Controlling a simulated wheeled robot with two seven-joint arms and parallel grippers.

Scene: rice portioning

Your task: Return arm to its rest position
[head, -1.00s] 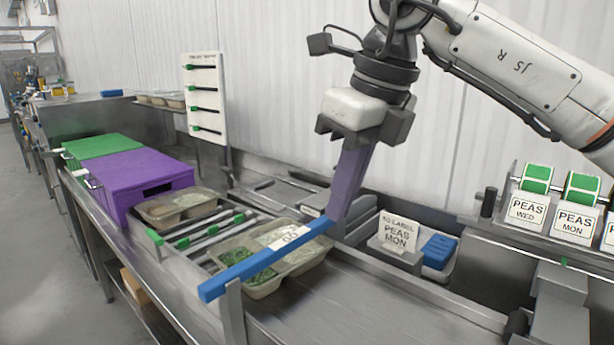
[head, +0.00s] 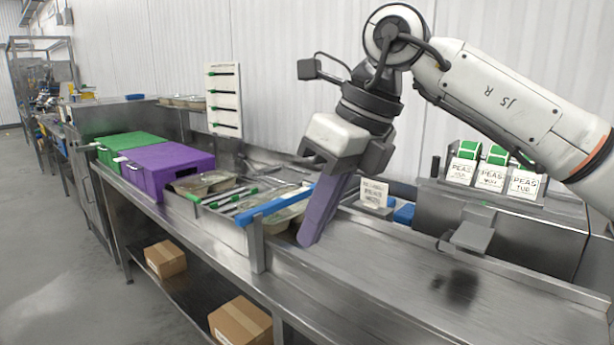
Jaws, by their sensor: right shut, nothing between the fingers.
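My right arm (head: 490,85) comes in from the right, raised over the steel line. Its gripper (head: 309,238) points down with long purple fingers shut and empty. The fingertips are low over the steel belt (head: 385,270), near the right end of a blue bar (head: 268,211); I cannot tell whether they touch anything. My left gripper is out of view.
Purple (head: 170,168) and green (head: 130,146) bins stand at the left, beside another food tray (head: 200,184). A label holder (head: 490,177) stands at the right. Cardboard boxes (head: 165,258) sit on the lower shelf. The belt to the right of the gripper is clear.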

